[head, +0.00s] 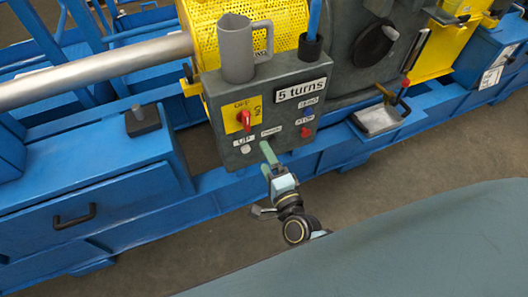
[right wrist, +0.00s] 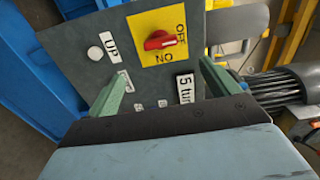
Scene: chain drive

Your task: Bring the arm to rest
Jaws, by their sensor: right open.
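My right gripper (head: 267,155) has green fingers and stands in front of the lower edge of the grey control box (head: 285,108). In the right wrist view my right gripper (right wrist: 161,82) is open, with nothing between its fingers. The box face lies beyond them; I cannot tell if a fingertip touches it. A red rotary switch (head: 243,120) sits on a yellow ON/OFF plate; it also shows in the right wrist view (right wrist: 160,40). A white button (right wrist: 95,53) is beside the UP label. My left gripper is not in view.
A grey mug (head: 237,50) and a dark cup (head: 310,47) with a blue rod stand on the box. A red button (head: 305,131) is at its right. The blue frame (head: 95,215) runs behind. A metal tray (head: 378,119) sits right. Open floor (head: 420,160) lies in front.

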